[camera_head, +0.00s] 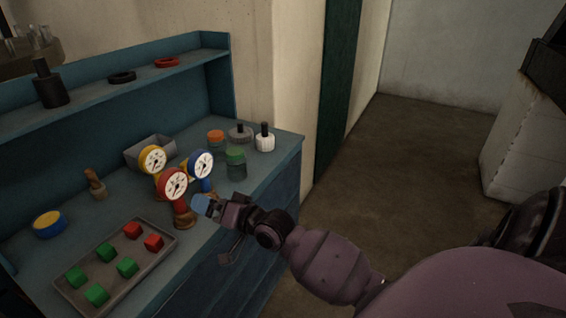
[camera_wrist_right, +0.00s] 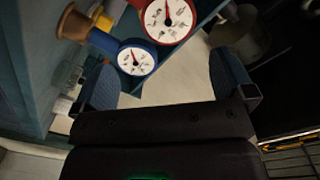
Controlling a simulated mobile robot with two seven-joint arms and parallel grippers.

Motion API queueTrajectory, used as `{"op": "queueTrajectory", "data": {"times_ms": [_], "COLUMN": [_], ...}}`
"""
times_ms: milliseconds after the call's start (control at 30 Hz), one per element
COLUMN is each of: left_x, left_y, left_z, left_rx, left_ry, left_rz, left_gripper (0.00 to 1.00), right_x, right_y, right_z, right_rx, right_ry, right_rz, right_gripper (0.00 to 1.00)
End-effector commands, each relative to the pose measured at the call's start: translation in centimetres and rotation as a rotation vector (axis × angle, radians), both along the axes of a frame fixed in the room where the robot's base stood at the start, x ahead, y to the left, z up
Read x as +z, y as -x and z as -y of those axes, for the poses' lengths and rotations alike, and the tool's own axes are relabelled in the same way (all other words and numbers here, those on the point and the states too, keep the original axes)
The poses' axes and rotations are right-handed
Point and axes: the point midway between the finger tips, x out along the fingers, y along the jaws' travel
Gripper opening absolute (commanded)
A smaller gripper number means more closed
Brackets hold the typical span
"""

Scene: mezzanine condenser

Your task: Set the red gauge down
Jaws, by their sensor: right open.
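The red gauge (camera_head: 174,184) stands upright on the blue bench (camera_head: 125,203), its white dial facing out above a brown foot. My right gripper (camera_head: 208,207) is just right of it, with open jaws. In the right wrist view the red gauge (camera_wrist_right: 168,20) is at the top edge, beyond the open fingers of my right gripper (camera_wrist_right: 165,84), and nothing is held. The blue gauge (camera_head: 201,164) stands behind the red one. In the wrist view the blue gauge (camera_wrist_right: 137,60) shows nearer the left finger. My left gripper is not in view.
A yellow gauge (camera_head: 152,159) stands close behind the red one. A tray (camera_head: 171,243) with red and green blocks lies in front. Jars (camera_head: 236,163) and a white-bodied item (camera_head: 265,139) stand toward the bench's right end. A shelf (camera_head: 107,89) runs above.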

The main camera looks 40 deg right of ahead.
Motion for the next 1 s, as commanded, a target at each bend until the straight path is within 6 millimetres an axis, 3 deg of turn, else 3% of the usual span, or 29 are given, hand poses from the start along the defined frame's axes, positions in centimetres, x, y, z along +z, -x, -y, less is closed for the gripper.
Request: {"op": "queueTrajectory", "data": {"times_ms": [167,300,500,700,833,1000], "left_x": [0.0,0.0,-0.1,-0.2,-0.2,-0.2], "left_y": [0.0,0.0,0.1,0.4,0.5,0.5], "left_z": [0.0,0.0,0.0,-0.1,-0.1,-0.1], "left_rx": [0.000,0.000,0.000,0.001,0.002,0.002], "left_ry": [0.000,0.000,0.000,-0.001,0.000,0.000], "left_rz": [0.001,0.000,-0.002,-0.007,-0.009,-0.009], "left_gripper": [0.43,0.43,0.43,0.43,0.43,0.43], "right_x": [-6.5,-11.6,-17.5,-20.6,-21.3,-21.4], "right_y": [4.9,10.1,18.1,24.1,25.7,26.1], "right_z": [0.8,1.5,2.4,2.9,3.1,3.1], "right_rx": [-0.052,-0.084,-0.095,-0.076,-0.067,-0.064], "right_ry": [0.175,0.363,0.629,0.821,0.877,0.892], "right_rz": [-0.076,-0.148,-0.265,-0.356,-0.381,-0.386], "right_gripper": [1.00,1.00,1.00,1.00,1.00,1.00]}}
